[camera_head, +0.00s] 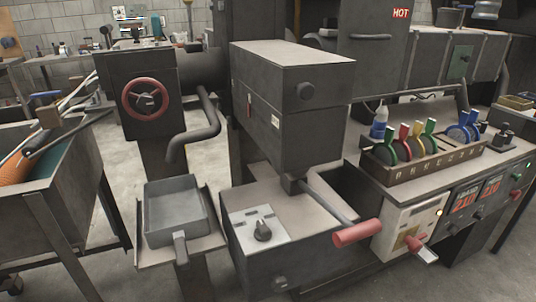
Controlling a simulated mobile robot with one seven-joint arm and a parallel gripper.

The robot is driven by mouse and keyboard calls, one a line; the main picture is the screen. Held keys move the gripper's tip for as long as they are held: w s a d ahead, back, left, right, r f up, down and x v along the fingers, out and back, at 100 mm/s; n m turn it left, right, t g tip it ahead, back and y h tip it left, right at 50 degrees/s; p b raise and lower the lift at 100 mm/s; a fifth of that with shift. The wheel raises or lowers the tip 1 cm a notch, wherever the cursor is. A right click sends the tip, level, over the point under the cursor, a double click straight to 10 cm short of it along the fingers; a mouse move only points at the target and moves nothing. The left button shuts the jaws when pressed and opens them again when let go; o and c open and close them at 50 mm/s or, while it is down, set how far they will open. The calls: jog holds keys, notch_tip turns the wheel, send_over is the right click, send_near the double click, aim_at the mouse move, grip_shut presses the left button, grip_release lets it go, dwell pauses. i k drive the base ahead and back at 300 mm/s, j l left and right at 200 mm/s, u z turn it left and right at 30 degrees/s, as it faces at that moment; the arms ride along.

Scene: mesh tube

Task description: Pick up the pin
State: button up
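I cannot make out with certainty which thing is the pin. No part of my gripper shows in this view, so its place and opening are hidden. A wooden rack (420,166) on the right bench holds several upright coloured pieces, among them green, red, yellow and blue ones. A small red-handled metal piece (421,247) juts out at the front of the white control panel. Neither can be told to be the pin.
A dark machine (287,110) stands in the middle, with a red-gripped lever (357,232) jutting right. A grey pan (176,211) sits below a bent pipe (196,133). A bin (55,215) stands left. Some floor shows between the bin and machines.

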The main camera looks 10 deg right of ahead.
aim_at(504, 126)
jog(key=z, duration=1.7)
jog(key=i+l+u, duration=0.1)
jog(key=u, duration=0.25)
jog(key=l+u, duration=0.15)
jog(key=u, duration=0.25)
jog(key=i+l+u, duration=0.1)
jog(key=u, duration=0.25)
jog(key=l+u, duration=0.25)
jog(key=l, duration=0.25)
jog(key=i+l+u, duration=0.1)
jog(key=l+u, duration=0.2)
jog(key=l, duration=0.25)
jog(key=l+u, duration=0.15)
jog(key=l, duration=0.9)
jog(key=k+l+u, duration=0.15)
jog(key=l, duration=0.85)
jog(key=i+l, duration=0.1)
jog(key=l, duration=0.55)
jog(key=i+l, duration=0.15)
jog(key=l, duration=0.2)
